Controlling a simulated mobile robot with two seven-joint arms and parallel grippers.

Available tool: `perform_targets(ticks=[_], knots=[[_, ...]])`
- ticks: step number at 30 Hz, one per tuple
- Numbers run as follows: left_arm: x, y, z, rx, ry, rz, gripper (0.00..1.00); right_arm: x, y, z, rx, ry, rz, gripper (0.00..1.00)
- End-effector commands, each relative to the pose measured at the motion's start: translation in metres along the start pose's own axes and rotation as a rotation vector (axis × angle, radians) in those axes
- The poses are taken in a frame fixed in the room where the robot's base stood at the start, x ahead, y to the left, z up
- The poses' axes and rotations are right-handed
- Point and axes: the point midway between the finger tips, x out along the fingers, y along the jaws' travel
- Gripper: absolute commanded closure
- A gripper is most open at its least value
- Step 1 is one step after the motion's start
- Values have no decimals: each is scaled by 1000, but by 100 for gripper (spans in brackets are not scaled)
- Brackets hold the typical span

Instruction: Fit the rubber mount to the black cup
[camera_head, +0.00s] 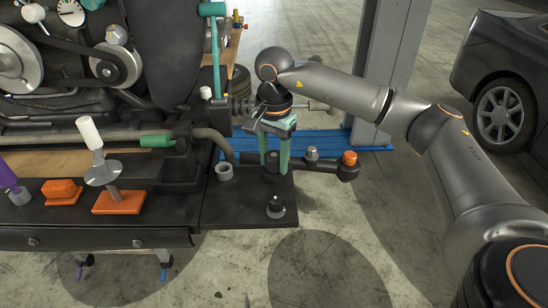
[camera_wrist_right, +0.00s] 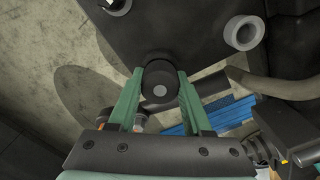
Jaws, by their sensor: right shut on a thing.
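My right gripper (camera_head: 277,158) reaches down above the right end of the dark bench. Its green fingers are shut on a round black piece with a grey centre, which looks like the rubber mount (camera_wrist_right: 160,78). In the right wrist view the piece sits between the fingertips (camera_wrist_right: 158,84). The black cup is not clear to me; a black arm (camera_head: 322,165) with round ends runs right from beside the fingers and may bear it. Whether the held piece touches or sits in a cup is hidden. My left gripper is not in view.
An orange cap (camera_head: 349,158) tops the black arm's right end. A curved pipe (camera_head: 217,143) and the engine lie left. A blue-footed post stands behind.

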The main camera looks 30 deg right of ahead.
Motion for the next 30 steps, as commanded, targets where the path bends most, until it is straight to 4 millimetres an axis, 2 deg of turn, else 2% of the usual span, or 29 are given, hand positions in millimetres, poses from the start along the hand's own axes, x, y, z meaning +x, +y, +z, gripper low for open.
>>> perform_targets(ticks=[6,7,15,30], knots=[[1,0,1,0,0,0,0,5,1,0,0,-1,4,100],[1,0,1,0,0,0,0,4,1,0,0,-1,4,47],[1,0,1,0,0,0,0,6,2,1,-1,-2,13,17],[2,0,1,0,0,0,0,3,3,1,-1,-4,19,16]])
